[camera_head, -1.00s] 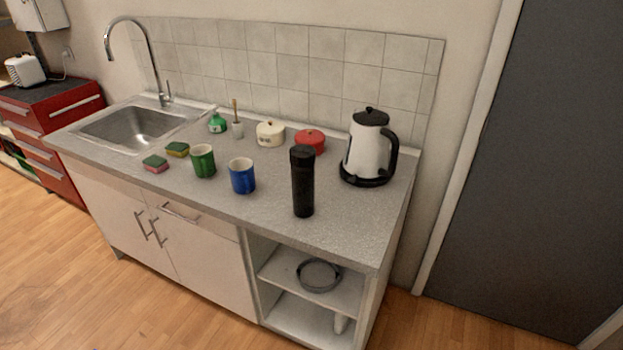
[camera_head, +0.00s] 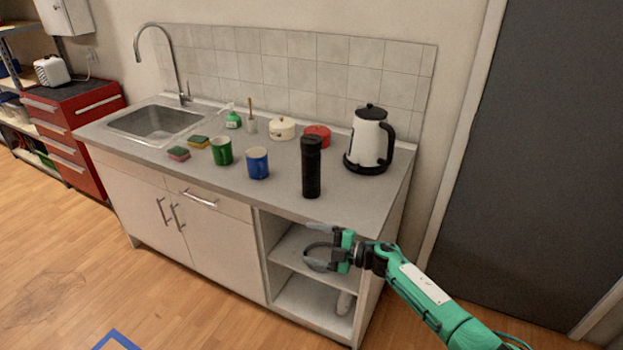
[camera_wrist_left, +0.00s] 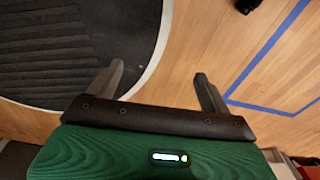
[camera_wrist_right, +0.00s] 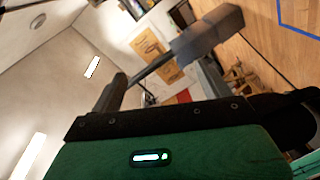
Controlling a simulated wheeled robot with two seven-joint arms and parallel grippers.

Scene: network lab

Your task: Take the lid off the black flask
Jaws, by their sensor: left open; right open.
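The black flask (camera_head: 311,168) stands upright near the front edge of the counter in the head view, with its dark lid (camera_head: 311,142) on top. My right gripper (camera_head: 312,257) is open and empty in front of the cabinet's open shelves, below and apart from the flask. It also shows in the right wrist view (camera_wrist_right: 170,72), with its fingers spread. My left gripper (camera_wrist_left: 160,80) shows only in the left wrist view, open and empty above the floor. The flask is in neither wrist view.
A kettle (camera_head: 369,140) stands right of the flask. A blue mug (camera_head: 257,164), a green mug (camera_head: 221,151), a red pot (camera_head: 318,131) and a cream pot (camera_head: 282,128) stand to its left or behind. Counter (camera_head: 350,200) right of the flask is clear.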

